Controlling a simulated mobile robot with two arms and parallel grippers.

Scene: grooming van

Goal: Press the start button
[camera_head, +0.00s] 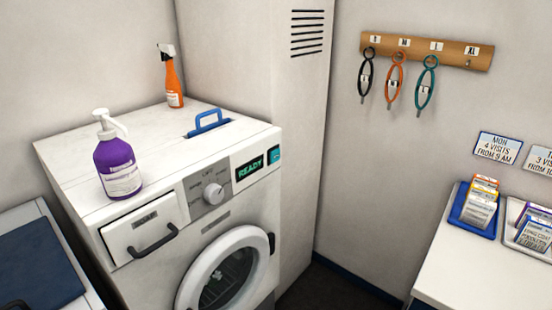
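The white washing machine (75,172) stands left of centre, its front turned to the lower right. A small teal square button (275,155) in a dark surround sits at the right end of its control panel; I take it for the start button, though its marking is too small to read. The dark display (250,168) left of it shows "READY" in green. The drawer (145,228) looks shut, and so does the round door (228,272), partly cut off below. Neither gripper is recognisable in view.
A purple pump bottle (118,168) and an orange spray bottle (173,82) stand on the machine. A blue handle (208,122) rises from its top. A tall white cabinet (300,90) stands behind. A counter (470,270) with card trays is at the right.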

